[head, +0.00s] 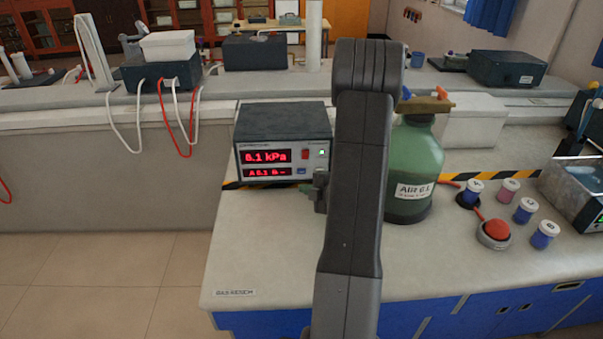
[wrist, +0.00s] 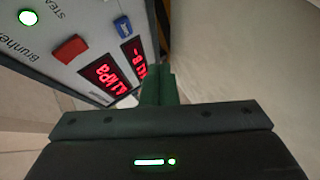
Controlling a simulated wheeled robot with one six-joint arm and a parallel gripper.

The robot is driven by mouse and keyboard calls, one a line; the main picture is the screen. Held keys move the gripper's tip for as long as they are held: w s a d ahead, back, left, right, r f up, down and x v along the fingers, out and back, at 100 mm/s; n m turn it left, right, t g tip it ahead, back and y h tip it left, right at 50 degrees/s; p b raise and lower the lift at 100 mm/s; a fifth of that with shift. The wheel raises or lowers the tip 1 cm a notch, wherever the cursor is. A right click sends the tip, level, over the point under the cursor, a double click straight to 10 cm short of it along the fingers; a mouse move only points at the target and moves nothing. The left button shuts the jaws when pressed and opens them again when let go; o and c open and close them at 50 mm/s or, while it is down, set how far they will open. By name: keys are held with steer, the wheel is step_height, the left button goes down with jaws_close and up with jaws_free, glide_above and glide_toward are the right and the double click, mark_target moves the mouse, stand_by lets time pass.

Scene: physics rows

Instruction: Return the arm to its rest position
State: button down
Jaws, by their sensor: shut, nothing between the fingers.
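My arm rises through the middle of the head view and covers part of the bench behind it. My gripper (head: 320,190) shows only partly, left of the arm and in front of the lower right of the pressure meter (head: 282,141). In the wrist view my gripper (wrist: 158,88) has its dark green fingers together, with nothing visible between them. The meter's front panel (wrist: 82,48) shows close beside the fingers, with a red button, a green-lit button and red digits. I cannot tell whether the fingers touch the meter.
A green bottle (head: 413,165) stands right of my arm. A red push button (head: 495,232) and several small lidded jars (head: 525,210) lie further right. A metal box (head: 575,185) is at the right edge. The bench's front left (head: 260,255) is clear.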

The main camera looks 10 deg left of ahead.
steer(key=shift+w+a+r+p, duration=0.15)
steer(key=shift+w+a+p, duration=0.05)
steer(key=shift+w+p, duration=0.45)
steer(key=shift+w+r+p, duration=0.1)
steer(key=shift+p, duration=0.7)
steer(key=p, duration=0.3)
steer(key=s+b, duration=0.2)
steer(key=s+d+b, duration=0.1)
steer(key=s, duration=0.1)
steer(key=shift+f, duration=0.4)
steer(key=shift+s+d+r+b, duration=0.15)
steer(key=shift+s+b, duration=0.15)
steer(key=shift+s, duration=0.15)
steer(key=shift+s+d+r+b, duration=0.1)
steer(key=shift+s+d+b, duration=0.05)
steer(key=shift+s+b, duration=0.2)
